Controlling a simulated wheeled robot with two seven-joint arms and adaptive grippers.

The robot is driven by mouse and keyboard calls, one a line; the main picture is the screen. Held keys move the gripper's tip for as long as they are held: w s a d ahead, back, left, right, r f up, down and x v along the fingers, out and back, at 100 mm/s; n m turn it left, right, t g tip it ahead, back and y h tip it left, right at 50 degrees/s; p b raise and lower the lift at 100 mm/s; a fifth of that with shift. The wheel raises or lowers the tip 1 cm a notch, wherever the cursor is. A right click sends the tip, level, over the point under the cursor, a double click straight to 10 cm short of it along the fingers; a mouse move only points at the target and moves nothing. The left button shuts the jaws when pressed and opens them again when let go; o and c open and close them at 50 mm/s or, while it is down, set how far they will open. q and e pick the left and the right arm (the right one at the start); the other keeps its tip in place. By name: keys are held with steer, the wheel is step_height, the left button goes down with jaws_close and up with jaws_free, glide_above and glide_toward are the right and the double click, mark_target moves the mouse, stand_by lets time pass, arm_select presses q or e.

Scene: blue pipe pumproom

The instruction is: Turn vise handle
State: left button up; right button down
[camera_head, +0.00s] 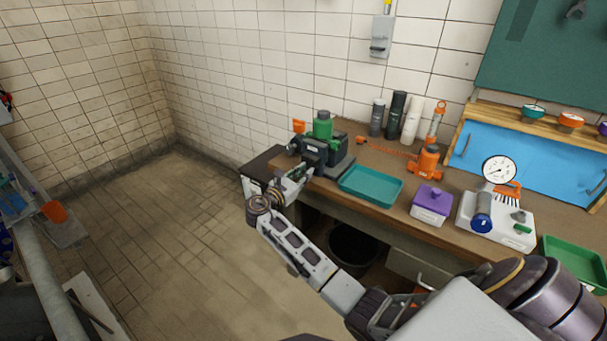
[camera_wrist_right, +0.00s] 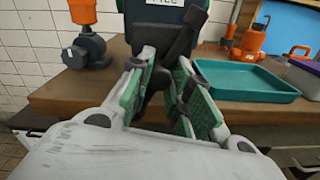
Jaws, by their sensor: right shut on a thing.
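The dark grey vise (camera_head: 338,160) stands at the left end of the workbench, with a green item (camera_head: 322,127) showing above it. In the right wrist view its labelled body (camera_wrist_right: 172,12) fills the top middle. The dark vise handle (camera_wrist_right: 180,42) slants up to the right from between the green-padded fingers. My right gripper (camera_head: 302,172) reaches the front of the vise. In the wrist view the right gripper (camera_wrist_right: 162,85) is shut on the handle. The handle's lower part is partly hidden by the fingers. My left gripper is not in view.
A teal tray (camera_head: 371,186) sits just right of the vise on the workbench (camera_head: 395,212). A purple-lidded box (camera_head: 432,203), an orange device (camera_head: 427,160) and a gauge unit (camera_head: 497,210) stand farther right. A dark bin (camera_head: 352,250) is under the bench. The floor at left is clear.

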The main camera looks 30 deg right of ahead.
steer(key=shift+w+r+m, duration=0.1)
steer(key=shift+m, duration=0.6)
steer(key=c, duration=1.3)
jaws_free()
steer(key=shift+a, duration=0.2)
steer(key=shift+o, duration=0.2)
steer(key=shift+d, duration=0.1)
steer(key=v, duration=1.2)
steer(key=shift+w, duration=0.15)
